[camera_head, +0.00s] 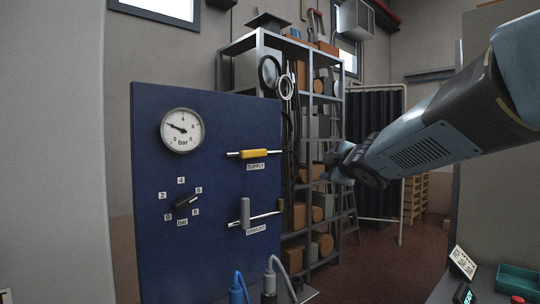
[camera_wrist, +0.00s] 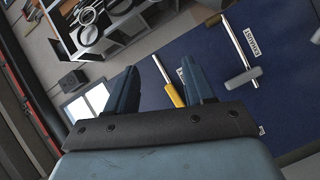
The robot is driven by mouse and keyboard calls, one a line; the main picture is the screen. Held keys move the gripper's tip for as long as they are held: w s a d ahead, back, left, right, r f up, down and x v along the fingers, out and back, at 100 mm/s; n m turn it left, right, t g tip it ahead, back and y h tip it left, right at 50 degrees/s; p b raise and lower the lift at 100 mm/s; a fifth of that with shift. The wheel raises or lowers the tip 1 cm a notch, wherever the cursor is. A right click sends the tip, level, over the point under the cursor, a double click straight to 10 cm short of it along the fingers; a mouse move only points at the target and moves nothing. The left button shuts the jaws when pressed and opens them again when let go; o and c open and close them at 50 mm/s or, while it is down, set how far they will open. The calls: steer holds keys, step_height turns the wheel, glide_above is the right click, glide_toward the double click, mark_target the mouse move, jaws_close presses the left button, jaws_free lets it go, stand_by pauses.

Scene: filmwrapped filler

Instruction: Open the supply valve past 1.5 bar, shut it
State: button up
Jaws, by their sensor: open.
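The supply valve (camera_head: 255,153) on the blue panel has a yellow handle lying in line with its pipe. In the wrist view the yellow handle (camera_wrist: 175,96) shows between my fingers, beyond them, its lower end hidden by the gripper. The pressure gauge (camera_head: 182,130) has its needle pointing left and slightly up, roughly at 2 bar; the exact value is too small to read. My gripper (camera_head: 340,160) is open and empty, right of the panel and apart from the handle; its fingertips (camera_wrist: 159,66) show in the wrist view.
The exhaust valve (camera_head: 245,212) below has a grey handle across its pipe. A dark knob (camera_head: 185,202) with a numbered bar scale sits lower left on the blue panel (camera_head: 150,250). Hoses (camera_head: 270,275) rise at the panel's foot. A loaded shelf (camera_head: 325,130) stands behind.

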mark_target(260, 154)
steer(key=w+a+n+g+y, duration=0.1)
steer(key=w+a+n+y, duration=0.2)
steer(key=a, duration=0.4)
steer(key=w+a+r+n+g+y, duration=0.1)
steer(key=w+a+n+y, duration=0.1)
steer(key=w+a+n, duration=0.2)
steer(key=w+a+r+n+g+y, duration=0.1)
steer(key=w+a+n+y, duration=0.2)
steer(key=w+a, duration=0.3)
steer(key=shift+a+r+y, duration=0.15)
steer(key=shift+a+y, duration=0.15)
steer(key=shift+a, duration=1.65)
steer(key=shift+c, duration=0.3)
jaws_close()
